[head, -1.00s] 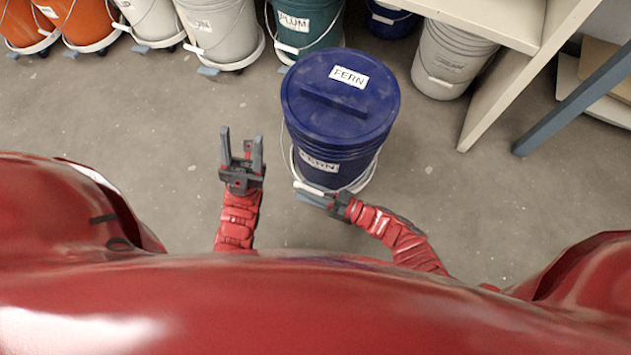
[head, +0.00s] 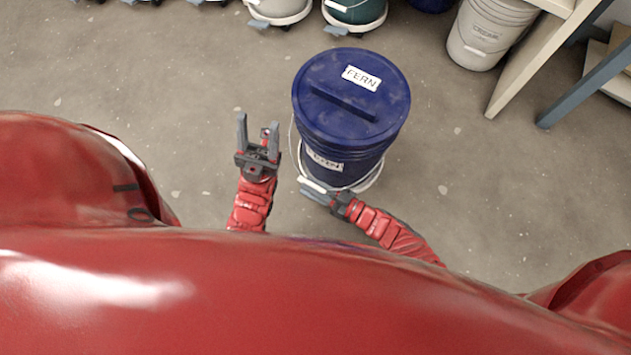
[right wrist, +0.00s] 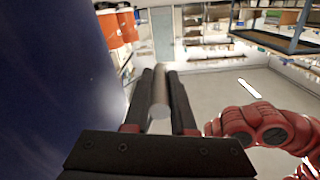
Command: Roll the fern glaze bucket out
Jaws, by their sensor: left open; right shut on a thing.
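The fern glaze bucket (head: 345,115) is dark blue and stands upright on the floor in front of me. Its blue lid has a FERN label, and a second label is on its side. A pale ring (head: 372,180) shows around its base. My right gripper (head: 318,192) is shut on the bucket's white handle grip (head: 311,184), low at the bucket's near side. The right wrist view shows the grip (right wrist: 160,98) between the fingers, with the blue bucket wall (right wrist: 50,90) at left. My left gripper (head: 258,125) is open and empty, left of the bucket and apart from it.
A row of buckets on wheeled bases stands at the back, including a white one (head: 280,10) and a teal one (head: 354,14). A grey-white bucket (head: 490,35) stands by a shelf leg (head: 515,75). The floor left and right of the fern bucket is clear.

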